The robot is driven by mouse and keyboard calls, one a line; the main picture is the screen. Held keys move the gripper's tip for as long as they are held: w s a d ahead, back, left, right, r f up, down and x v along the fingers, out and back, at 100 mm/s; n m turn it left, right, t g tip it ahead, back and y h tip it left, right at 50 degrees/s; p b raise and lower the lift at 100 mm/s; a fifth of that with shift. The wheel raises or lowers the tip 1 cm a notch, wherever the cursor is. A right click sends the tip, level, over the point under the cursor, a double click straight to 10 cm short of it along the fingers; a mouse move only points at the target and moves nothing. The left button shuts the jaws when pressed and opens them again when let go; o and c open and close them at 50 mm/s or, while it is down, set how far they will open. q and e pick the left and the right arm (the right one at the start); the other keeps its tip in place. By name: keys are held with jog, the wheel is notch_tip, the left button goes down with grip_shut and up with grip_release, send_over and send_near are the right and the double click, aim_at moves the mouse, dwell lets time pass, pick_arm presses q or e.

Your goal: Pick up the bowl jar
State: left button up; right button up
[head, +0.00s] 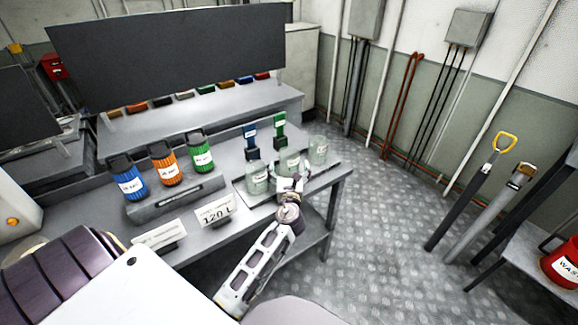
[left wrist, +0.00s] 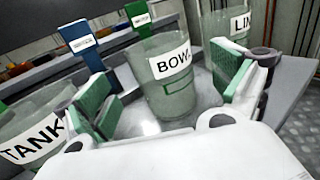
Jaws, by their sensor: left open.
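The bowl jar (head: 289,159) is a clear greenish glass jar with a white label, upright on the workbench between two similar jars. In the left wrist view the bowl jar (left wrist: 172,92) shows its label "BOW", the end cut off at the edge. My left gripper (head: 290,184) is just in front of it. In the left wrist view my left gripper (left wrist: 168,98) is open, with a green-padded finger to either side of the jar; I cannot tell whether either touches it. The jar's lower part is partly hidden in the head view. My right gripper is not in view.
The tank jar (head: 257,181) stands close on the left, the line jar (head: 318,151) on the right. A blue holder (head: 251,138) and a green holder (head: 280,130) stand behind. Blue, orange and green canisters (head: 168,165) and a "120 L" sign (head: 215,211) are further left.

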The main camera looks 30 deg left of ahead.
aim_at(289, 153)
pick_arm(q)
jog(key=shift+w+a, duration=0.1)
jog(key=shift+w, duration=0.1)
dwell(0.3)
jog(key=shift+x, duration=1.55)
jog(key=shift+w+a, duration=0.35)
jog(key=shift+w, duration=0.25)
jog(key=shift+w+a, duration=0.1)
jog(key=shift+w, duration=0.1)
jog(key=c, duration=1.1)
jog(key=shift+c, duration=0.5)
